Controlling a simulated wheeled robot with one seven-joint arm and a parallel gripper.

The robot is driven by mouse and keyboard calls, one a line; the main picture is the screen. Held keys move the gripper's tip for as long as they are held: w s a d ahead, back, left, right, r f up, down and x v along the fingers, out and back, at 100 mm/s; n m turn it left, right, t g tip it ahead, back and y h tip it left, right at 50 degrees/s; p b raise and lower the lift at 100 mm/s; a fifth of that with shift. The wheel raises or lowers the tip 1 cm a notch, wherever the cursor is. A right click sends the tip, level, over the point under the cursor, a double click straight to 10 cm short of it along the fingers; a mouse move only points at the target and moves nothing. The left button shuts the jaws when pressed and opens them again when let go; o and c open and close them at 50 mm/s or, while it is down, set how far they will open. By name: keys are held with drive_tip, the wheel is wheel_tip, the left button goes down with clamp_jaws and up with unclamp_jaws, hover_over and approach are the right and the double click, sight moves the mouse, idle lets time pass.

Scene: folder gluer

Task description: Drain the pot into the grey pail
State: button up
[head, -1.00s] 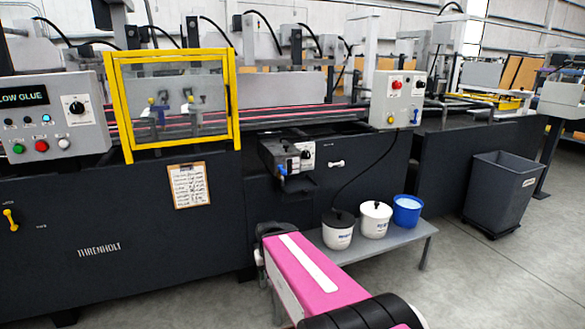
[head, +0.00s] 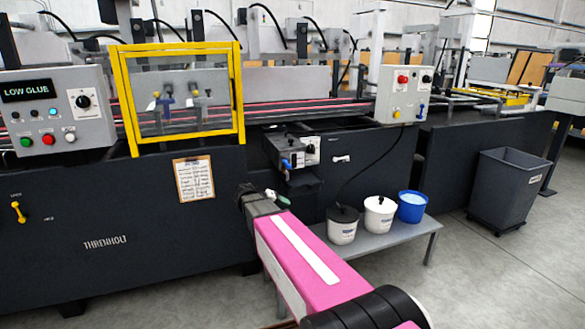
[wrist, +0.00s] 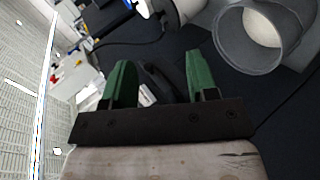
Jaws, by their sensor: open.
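The grey pot unit (head: 284,150), with a blue lever (head: 286,164) at its front, is mounted on the dark machine front. My gripper (head: 245,190) is below and left of it in the head view, at the end of my pink arm. In the wrist view my green fingers (wrist: 155,82) are apart. A black curved part (wrist: 160,78) shows between or beyond them, and I cannot tell whether it is touched. An open grey round container (wrist: 227,36), seemingly the grey pail, is at upper right in the wrist view. I cannot make it out in the head view.
A low grey bench (head: 393,236) holds a white pail with black lid (head: 342,226), another white pail (head: 379,215) and a blue pail (head: 411,207). A large grey bin (head: 503,188) stands right. A clipboard (head: 194,179) hangs left of my gripper.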

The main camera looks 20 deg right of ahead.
sight(288, 167)
drive_tip(key=w+a+r+m+t+h, duration=0.1)
drive_tip(key=w+a+r+m+h, duration=0.1)
drive_tip(key=w+r+h, duration=0.7)
drive_tip(key=d+r+y, duration=0.1)
drive_tip(key=d, duration=0.2)
drive_tip(key=w+d+r+y, duration=0.1)
drive_tip(key=d, duration=0.3)
drive_tip(key=w+d+r, duration=0.1)
drive_tip(key=d, duration=0.2)
drive_tip(key=shift+w+d+r+y, duration=0.15)
drive_tip(key=shift+d+r+y, duration=0.1)
drive_tip(key=shift+d+y, duration=0.15)
drive_tip(key=shift+a, duration=0.1)
clamp_jaws()
